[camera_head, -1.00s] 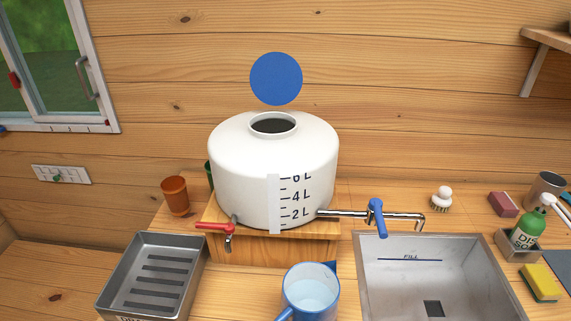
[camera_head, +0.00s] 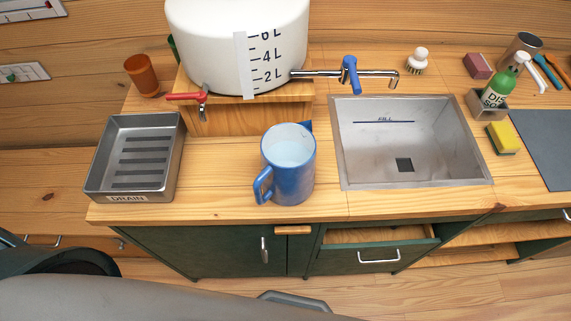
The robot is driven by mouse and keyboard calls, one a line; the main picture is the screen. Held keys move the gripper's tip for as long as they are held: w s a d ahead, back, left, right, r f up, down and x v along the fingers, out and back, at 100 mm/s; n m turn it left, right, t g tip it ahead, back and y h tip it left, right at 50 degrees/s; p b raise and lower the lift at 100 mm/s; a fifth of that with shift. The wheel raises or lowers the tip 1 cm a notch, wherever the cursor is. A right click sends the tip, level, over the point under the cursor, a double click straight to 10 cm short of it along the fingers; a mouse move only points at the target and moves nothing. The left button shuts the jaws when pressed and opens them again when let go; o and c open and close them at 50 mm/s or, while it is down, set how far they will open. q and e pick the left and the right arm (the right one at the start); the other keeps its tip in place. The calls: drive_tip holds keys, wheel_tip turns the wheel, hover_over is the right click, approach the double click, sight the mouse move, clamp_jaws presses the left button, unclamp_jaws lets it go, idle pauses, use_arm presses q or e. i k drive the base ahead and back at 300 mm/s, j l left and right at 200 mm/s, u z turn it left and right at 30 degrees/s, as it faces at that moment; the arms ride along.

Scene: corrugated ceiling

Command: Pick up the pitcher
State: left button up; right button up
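The pitcher (camera_head: 290,172) is blue with a pale inside and stands upright on the wooden counter, between the drain tray and the sink. Its handle (camera_head: 263,186) points toward the front left, and its spout is at the back right. Neither gripper shows in the head view. A grey rounded part of my own body fills the lower left of the picture, well below the counter.
A white tank (camera_head: 210,50) with a red tap stands behind the pitcher. A metal drain tray (camera_head: 109,157) is at left, and the sink (camera_head: 455,150) with a blue-handled faucet (camera_head: 350,75) at right. Below, a drawer (camera_head: 378,256) is partly open.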

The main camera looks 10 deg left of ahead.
sight(288, 151)
drive_tip(key=u, duration=0.25)
drive_tip(key=l+u, duration=0.3)
drive_tip(key=k+l+u, duration=0.1)
drive_tip(key=l+u, duration=0.2)
drive_tip(key=k+l+u, duration=0.15)
drive_tip(key=l, duration=0.25)
drive_tip(key=k+l+u, duration=0.1)
drive_tip(key=l, duration=0.35)
drive_tip(key=k+l+u, duration=0.15)
drive_tip(key=k+l, duration=0.3)
drive_tip(key=l, duration=0.15)
drive_tip(key=k+l, duration=0.15)
drive_tip(key=l, duration=0.2)
drive_tip(key=k+l, duration=0.15)
drive_tip(key=l, duration=0.15)
drive_tip(key=k+l, duration=0.15)
drive_tip(key=l, duration=0.15)
